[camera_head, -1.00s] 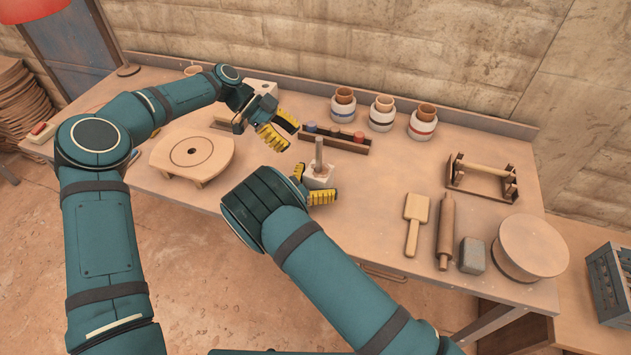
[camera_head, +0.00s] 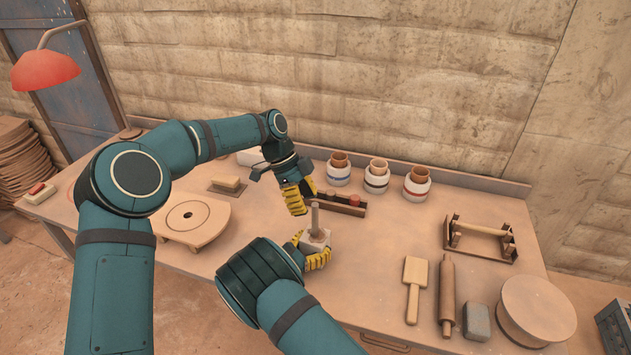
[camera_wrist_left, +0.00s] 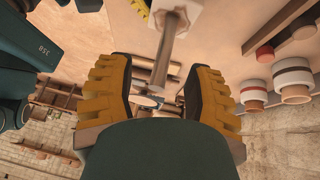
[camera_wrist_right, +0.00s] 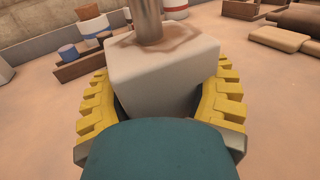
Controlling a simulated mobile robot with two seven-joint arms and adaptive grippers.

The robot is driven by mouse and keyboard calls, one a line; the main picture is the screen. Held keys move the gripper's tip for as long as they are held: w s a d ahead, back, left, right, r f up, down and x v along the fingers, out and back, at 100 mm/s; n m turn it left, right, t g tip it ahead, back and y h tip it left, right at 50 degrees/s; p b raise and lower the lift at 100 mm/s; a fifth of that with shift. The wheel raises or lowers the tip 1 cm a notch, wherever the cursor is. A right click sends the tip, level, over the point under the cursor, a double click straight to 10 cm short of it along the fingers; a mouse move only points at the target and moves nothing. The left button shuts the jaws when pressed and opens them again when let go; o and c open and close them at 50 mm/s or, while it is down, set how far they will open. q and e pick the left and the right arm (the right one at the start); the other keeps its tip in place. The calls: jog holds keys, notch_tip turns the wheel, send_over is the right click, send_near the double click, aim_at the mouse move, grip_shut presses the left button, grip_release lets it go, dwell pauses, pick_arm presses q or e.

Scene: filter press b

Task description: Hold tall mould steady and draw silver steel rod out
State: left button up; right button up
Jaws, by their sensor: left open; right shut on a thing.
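The tall mould (camera_head: 315,240) is a pale block standing on the bench, with brown clay at its top. My right gripper (camera_head: 313,255) is shut on it from the near side; in the right wrist view the mould (camera_wrist_right: 160,75) sits between the yellow fingers. The silver steel rod (camera_head: 315,216) stands upright out of the mould's top, and its lower length shows in the right wrist view (camera_wrist_right: 147,20). My left gripper (camera_head: 301,196) is open and empty, just above and left of the rod. In the left wrist view the rod (camera_wrist_left: 168,48) lies ahead of the open fingers.
A dark rack with small pots (camera_head: 347,205) stands close behind the mould. Several banded jars (camera_head: 377,178) are at the back. A round-topped wooden board (camera_head: 193,220) is at left. A paddle (camera_head: 415,275), rolling pin (camera_head: 447,290) and round block (camera_head: 537,310) lie at right.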

aim_at(316, 215)
pick_arm(q)
jog(key=r+t+y, duration=0.1)
jog(key=r, duration=0.1)
jog(key=d+r+y, duration=0.1)
jog(key=r+y, duration=0.1)
jog(key=s+d+r+n+t+y, duration=0.1)
jog(key=r, duration=0.1)
jog(key=shift+d+r+t, duration=0.25)
jog(key=shift+r+t, duration=0.05)
jog(key=shift+r, duration=0.1)
jog(key=shift+r+y, duration=0.4)
jog(key=shift+r, duration=0.1)
jog(key=shift+n, duration=0.3)
notch_tip(316, 215, down, 12)
jog(key=shift+r, duration=0.1)
grip_shut()
jog(key=shift+d, duration=0.1)
